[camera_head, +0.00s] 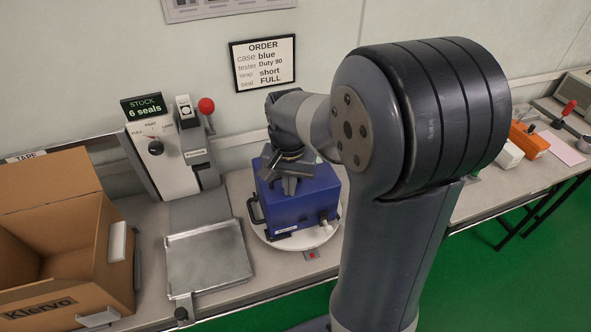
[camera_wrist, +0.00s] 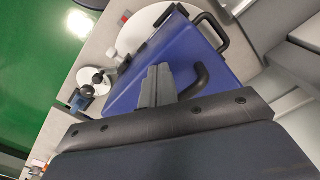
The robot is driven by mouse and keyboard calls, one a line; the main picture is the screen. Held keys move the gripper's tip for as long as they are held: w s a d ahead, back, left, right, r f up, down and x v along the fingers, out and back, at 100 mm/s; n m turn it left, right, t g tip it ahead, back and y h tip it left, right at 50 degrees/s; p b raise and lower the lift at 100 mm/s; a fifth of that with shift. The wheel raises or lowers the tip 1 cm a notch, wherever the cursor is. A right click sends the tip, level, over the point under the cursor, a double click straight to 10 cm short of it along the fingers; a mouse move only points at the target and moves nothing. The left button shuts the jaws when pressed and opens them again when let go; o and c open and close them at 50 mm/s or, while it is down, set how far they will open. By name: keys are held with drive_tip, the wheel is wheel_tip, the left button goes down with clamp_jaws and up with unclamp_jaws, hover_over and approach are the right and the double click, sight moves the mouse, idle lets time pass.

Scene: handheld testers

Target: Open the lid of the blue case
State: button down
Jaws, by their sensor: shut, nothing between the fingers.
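The blue case (camera_head: 297,208) stands on a round white turntable (camera_head: 331,232) on the bench, and its lid looks closed. In the wrist view the blue case (camera_wrist: 187,42) has a black handle (camera_wrist: 213,30) at one edge and a curved black bar (camera_wrist: 197,82) beside my fingers. My gripper (camera_head: 290,184) is over the case top, with its fingers (camera_wrist: 157,78) shut together and empty. I cannot tell whether they touch the case. My gripper hides part of the top.
A metal tray (camera_head: 207,263) and a sealing device with a red knob (camera_head: 206,105) are left of the case. An open cardboard box (camera_head: 60,297) is at far left. An order sign (camera_head: 263,63) hangs behind. My arm blocks the bench to the right.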

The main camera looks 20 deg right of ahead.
idle(0.6)
drive_tip(key=shift+s+r+p, duration=0.1)
drive_tip(key=shift+r+p, duration=0.6)
drive_tip(key=r+p, duration=0.1)
drive_tip(key=r, duration=0.1)
drive_tip(key=s+r+p, duration=0.1)
drive_tip(key=p, duration=0.1)
drive_tip(key=r+p, duration=0.1)
drive_tip(key=r, duration=0.1)
drive_tip(key=shift+s+r, duration=0.3)
drive_tip(key=shift+s, duration=0.05)
drive_tip(key=shift+f, duration=0.1)
drive_tip(key=f+b, duration=0.1)
drive_tip(key=f, duration=0.1)
drive_tip(key=w+f+b, duration=0.1)
drive_tip(key=f+b, duration=0.1)
drive_tip(key=w+f+b, duration=0.1)
drive_tip(key=f+b, duration=0.1)
drive_tip(key=f, duration=0.1)
drive_tip(key=shift+r, duration=0.1)
